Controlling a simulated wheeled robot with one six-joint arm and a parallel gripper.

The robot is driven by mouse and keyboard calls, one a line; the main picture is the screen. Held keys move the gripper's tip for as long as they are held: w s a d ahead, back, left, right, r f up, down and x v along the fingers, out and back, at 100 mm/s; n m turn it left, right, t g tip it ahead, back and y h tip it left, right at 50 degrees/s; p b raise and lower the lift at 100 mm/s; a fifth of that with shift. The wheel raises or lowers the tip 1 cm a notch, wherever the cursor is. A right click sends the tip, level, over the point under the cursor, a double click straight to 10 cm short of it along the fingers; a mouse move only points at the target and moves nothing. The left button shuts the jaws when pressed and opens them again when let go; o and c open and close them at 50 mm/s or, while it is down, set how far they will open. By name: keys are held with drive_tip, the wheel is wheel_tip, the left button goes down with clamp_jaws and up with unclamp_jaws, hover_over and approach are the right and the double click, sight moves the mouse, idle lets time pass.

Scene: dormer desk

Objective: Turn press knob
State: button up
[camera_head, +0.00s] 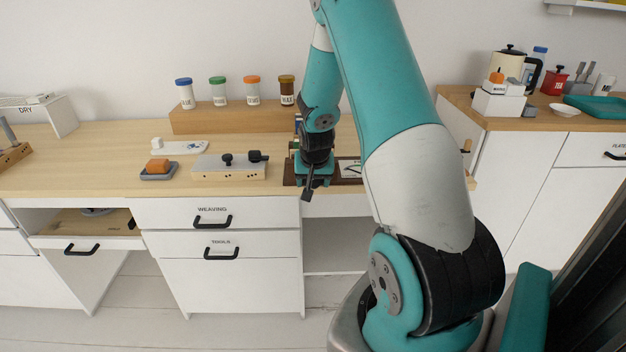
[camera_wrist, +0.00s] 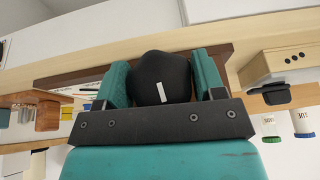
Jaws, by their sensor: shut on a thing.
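My gripper (camera_head: 316,178) is at the front edge of the wooden desk, over a dark brown wooden board (camera_head: 345,181). In the wrist view its two teal fingers (camera_wrist: 163,82) are closed on the sides of a rounded black knob (camera_wrist: 158,68). The knob bears a short white mark (camera_wrist: 162,92) that points towards the gripper's dark crossbar, slightly tilted. In the head view the gripper and arm hide the knob and much of the press.
Left of the gripper stands a pale box with black knobs (camera_head: 230,167), and an orange block on a grey dish (camera_head: 158,168). A wooden riser (camera_head: 215,119) behind carries several lidded jars. Drawers below have black handles; the left one (camera_head: 90,232) is open.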

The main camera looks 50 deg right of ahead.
drive_tip(key=shift+s, duration=0.1)
drive_tip(key=shift+d+f+m+t+y+b, duration=0.1)
drive_tip(key=shift+m+t+y+b, duration=0.25)
drive_tip(key=shift+t+y, duration=0.4)
drive_tip(key=t+y+b, duration=0.1)
drive_tip(key=t+y, duration=0.1)
drive_tip(key=shift+f+m+t+b, duration=0.1)
drive_tip(key=shift+m+t+b, duration=0.15)
drive_tip(key=shift+t+b, duration=0.1)
drive_tip(key=shift+m+t+y+b, duration=0.4)
drive_tip(key=shift+t+y+b, duration=0.55)
drive_tip(key=shift+t+b, duration=0.4)
drive_tip(key=shift+r+t, duration=0.2)
drive_tip(key=shift+t, duration=0.15)
drive_tip(key=o, duration=0.9)
